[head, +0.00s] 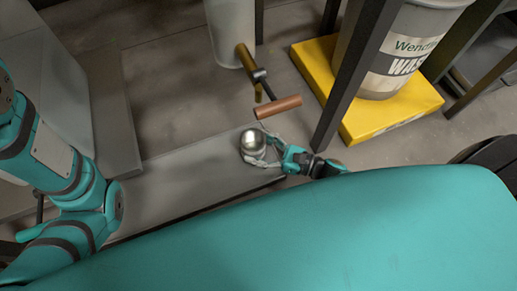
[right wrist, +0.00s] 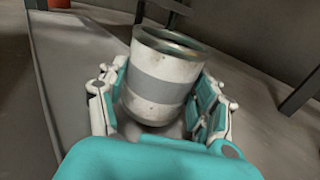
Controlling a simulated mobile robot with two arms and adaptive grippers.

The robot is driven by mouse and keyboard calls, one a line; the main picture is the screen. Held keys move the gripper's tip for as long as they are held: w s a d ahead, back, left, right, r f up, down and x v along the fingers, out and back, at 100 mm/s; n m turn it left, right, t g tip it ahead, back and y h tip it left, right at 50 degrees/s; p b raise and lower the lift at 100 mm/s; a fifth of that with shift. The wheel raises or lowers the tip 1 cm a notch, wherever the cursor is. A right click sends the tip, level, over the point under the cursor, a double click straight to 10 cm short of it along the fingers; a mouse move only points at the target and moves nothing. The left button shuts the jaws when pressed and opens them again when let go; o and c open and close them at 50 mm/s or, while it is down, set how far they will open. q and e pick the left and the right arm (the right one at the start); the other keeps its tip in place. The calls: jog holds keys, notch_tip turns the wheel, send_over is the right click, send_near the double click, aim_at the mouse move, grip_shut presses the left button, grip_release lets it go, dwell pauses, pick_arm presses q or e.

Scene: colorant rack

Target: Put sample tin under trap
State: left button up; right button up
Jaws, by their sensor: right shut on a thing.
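The sample tin (head: 254,140) is a small cylinder with a shiny metal top. In the right wrist view the tin (right wrist: 157,85) is white with a grey band and a metal rim. My right gripper (head: 262,158) is shut on it, with one finger on each side. The tin is over or on a grey slab; I cannot tell if it touches. The likely trap is a brass pipe fitting (head: 246,61) with a copper-coloured handle (head: 279,106), beyond the tin. My left arm shows at the left, but its gripper is not visible.
A grey slab (head: 170,189) runs under the tin area. A pale cylinder (head: 231,30) stands behind the fitting. A dark post (head: 350,85) rises right of the tin. A waste bin (head: 385,60) stands on a yellow platform (head: 375,124). Grey floor is clear left of the fitting.

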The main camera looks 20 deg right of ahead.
jog(key=shift+r, duration=0.15)
jog(key=shift+f+b, duration=0.55)
jog(key=shift+f, duration=0.1)
jog(key=o, duration=1.2)
jog(key=shift+c, duration=0.2)
jog(key=shift+r+p, duration=0.45)
jog(key=shift+p, duration=0.1)
jog(key=shift+s+d+r+p, duration=0.1)
jog(key=shift+r+p, duration=0.3)
jog(key=shift+p, duration=0.05)
jog(key=p+v, duration=0.3)
jog(key=v, duration=0.7)
jog(key=shift+s+f, duration=0.1)
jog(key=shift+f, duration=0.05)
jog(key=shift+v, duration=0.8)
